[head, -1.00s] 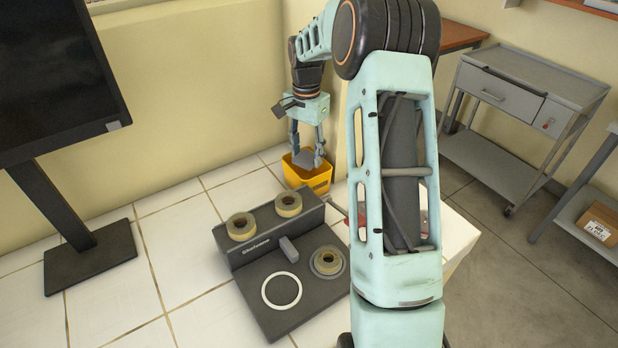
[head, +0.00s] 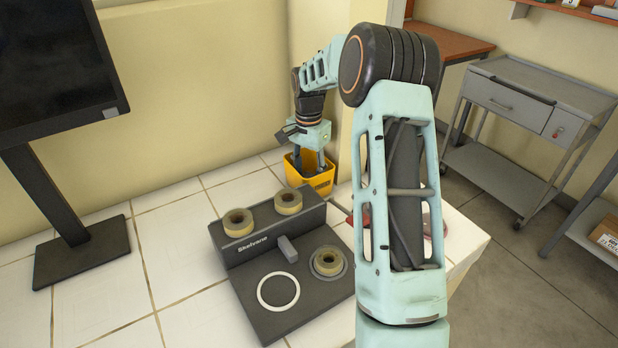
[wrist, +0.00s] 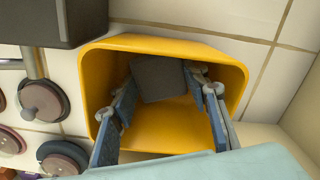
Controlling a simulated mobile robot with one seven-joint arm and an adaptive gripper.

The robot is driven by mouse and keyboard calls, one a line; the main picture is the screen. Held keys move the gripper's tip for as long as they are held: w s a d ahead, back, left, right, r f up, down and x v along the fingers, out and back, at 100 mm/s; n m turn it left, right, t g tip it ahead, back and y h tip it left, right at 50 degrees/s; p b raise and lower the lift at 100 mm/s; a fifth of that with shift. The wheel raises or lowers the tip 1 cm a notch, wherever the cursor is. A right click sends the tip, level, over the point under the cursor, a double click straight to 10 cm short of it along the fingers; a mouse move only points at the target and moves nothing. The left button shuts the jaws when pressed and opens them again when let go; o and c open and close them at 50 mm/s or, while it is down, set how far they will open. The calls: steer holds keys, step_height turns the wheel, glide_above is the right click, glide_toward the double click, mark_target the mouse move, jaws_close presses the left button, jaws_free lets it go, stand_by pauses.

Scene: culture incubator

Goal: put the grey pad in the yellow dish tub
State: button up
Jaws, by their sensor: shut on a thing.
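The yellow dish tub (head: 322,182) stands on the white tiled counter against the back wall, behind the dark device. It fills the middle of the wrist view (wrist: 95,75), open towards the camera. My gripper (head: 309,166) points down with its fingers reaching into the tub's mouth. In the wrist view, my gripper (wrist: 166,82) is shut on the grey pad (wrist: 158,78), which sits between the fingertips, inside the tub's rim outline. I cannot tell whether the pad touches the tub floor. In the head view the tub wall and fingers hide the pad.
A dark device (head: 292,305) with tan rings stands in front of the tub. A monitor stand (head: 82,250) is at the left. Round knob-like things (wrist: 42,100) lie beside the tub in the wrist view. A grey cart (head: 530,110) stands at the right.

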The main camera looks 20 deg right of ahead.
steer(key=shift+f, duration=0.1)
steer(key=o, duration=0.8)
step_height(320, 180, up, 12)
steer(key=shift+r+p, duration=0.15)
steer(key=shift+p, duration=0.25)
